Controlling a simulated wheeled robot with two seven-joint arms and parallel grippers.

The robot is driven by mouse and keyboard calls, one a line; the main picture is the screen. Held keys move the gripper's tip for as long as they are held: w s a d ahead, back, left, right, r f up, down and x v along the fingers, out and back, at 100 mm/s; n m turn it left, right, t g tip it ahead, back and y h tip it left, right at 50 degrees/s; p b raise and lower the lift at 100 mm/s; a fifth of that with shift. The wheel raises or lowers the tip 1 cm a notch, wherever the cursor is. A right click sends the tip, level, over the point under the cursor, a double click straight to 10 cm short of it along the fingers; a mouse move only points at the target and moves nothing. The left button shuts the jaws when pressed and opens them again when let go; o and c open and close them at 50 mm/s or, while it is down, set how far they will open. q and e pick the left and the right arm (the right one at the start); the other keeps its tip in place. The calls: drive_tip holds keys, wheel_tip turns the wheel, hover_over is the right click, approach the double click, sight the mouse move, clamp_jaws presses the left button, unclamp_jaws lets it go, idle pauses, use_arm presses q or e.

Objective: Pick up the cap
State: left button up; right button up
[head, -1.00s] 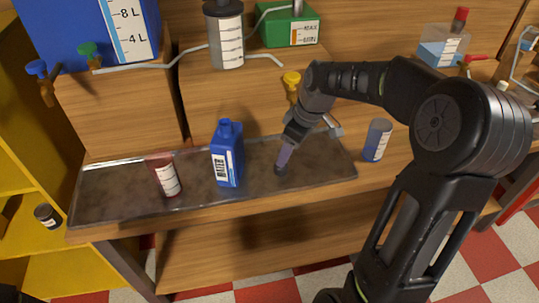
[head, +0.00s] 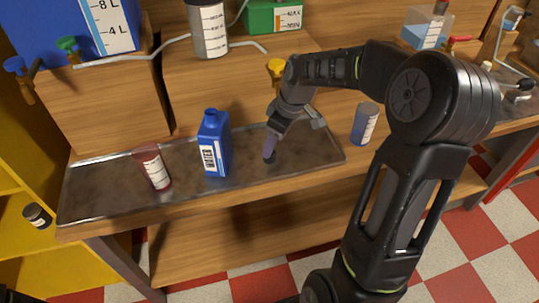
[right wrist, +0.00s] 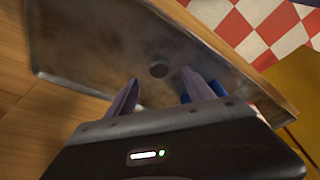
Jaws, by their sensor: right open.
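The cap is a small dark round piece (right wrist: 158,70) lying on the metal tray (right wrist: 90,40) in the right wrist view. It lies just beyond and between the fingertips of my right gripper (right wrist: 160,80), which is open and empty. In the head view my right gripper (head: 270,146) points down over the right part of the tray (head: 110,197). The cap (head: 270,159) shows there only as a dark spot by the fingertips, partly hidden. I cannot tell the exact gap between the fingers and the cap. My left gripper is not in view.
A blue bottle (head: 215,145) stands left of my right gripper, and a red labelled jar (head: 154,168) stands farther left on the tray. A blue labelled jar (head: 364,125) stands right of the tray. A yellow tap (head: 276,68) is behind my arm.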

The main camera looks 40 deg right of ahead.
drive_tip(key=shift+p+x, duration=0.45)
drive_tip(key=shift+x, duration=2.15)
clamp_jaws()
